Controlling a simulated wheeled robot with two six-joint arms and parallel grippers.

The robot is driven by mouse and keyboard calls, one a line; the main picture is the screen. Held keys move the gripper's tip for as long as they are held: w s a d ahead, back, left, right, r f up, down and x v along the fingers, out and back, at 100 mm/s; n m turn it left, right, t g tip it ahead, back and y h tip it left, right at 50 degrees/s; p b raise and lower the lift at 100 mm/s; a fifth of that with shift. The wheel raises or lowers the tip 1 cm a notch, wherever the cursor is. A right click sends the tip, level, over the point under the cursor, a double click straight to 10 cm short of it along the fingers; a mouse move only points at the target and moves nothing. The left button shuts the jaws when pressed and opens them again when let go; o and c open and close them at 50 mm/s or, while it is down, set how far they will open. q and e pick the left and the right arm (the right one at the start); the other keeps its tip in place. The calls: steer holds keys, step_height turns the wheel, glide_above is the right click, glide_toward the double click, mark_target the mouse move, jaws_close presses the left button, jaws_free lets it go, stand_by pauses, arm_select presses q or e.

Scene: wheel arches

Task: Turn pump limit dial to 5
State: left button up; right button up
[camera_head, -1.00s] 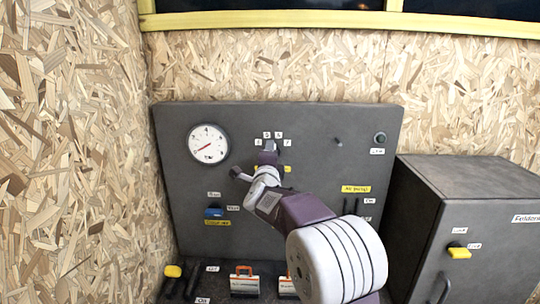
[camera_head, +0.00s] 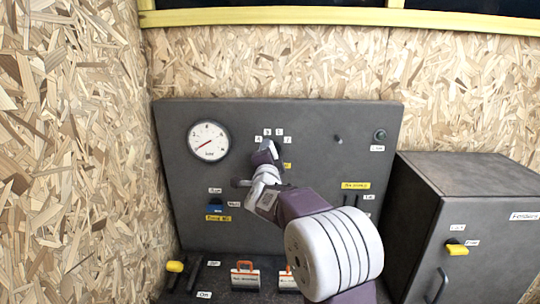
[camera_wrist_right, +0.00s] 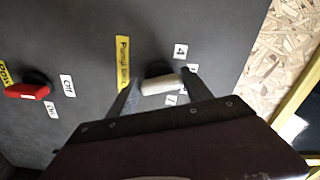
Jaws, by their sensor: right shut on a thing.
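The pump limit dial has a black base and a pale grip bar (camera_wrist_right: 160,87) in the right wrist view, on the grey panel beside a yellow label (camera_wrist_right: 123,62) that seems to begin "Pump". Small white number tags stand around it, one (camera_wrist_right: 181,51) reading 4. My right gripper (camera_wrist_right: 162,88) is shut on the bar, a finger on each side. In the head view my right gripper (camera_head: 268,148) is at the panel and mostly hides the dial under a row of number tags (camera_head: 268,132). Which number the dial points at cannot be told. My left gripper is not in view.
A round gauge (camera_head: 208,141) is left of the dial on the panel (camera_head: 310,125). A blue switch (camera_head: 215,208) is below the gauge; a red knob (camera_wrist_right: 28,91) shows in the wrist view. A grey cabinet (camera_head: 470,180) stands right. Orange-handled switches (camera_head: 245,277) are below.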

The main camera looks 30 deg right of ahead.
steer(key=shift+f, duration=0.2)
steer(key=o, duration=1.4)
steer(key=shift+a, duration=0.1)
steer(key=shift+c, duration=0.2)
steer(key=shift+r, duration=0.1)
steer(key=b+v, duration=0.1)
steer(key=v, duration=0.8)
steer(key=shift+a+r, duration=0.1)
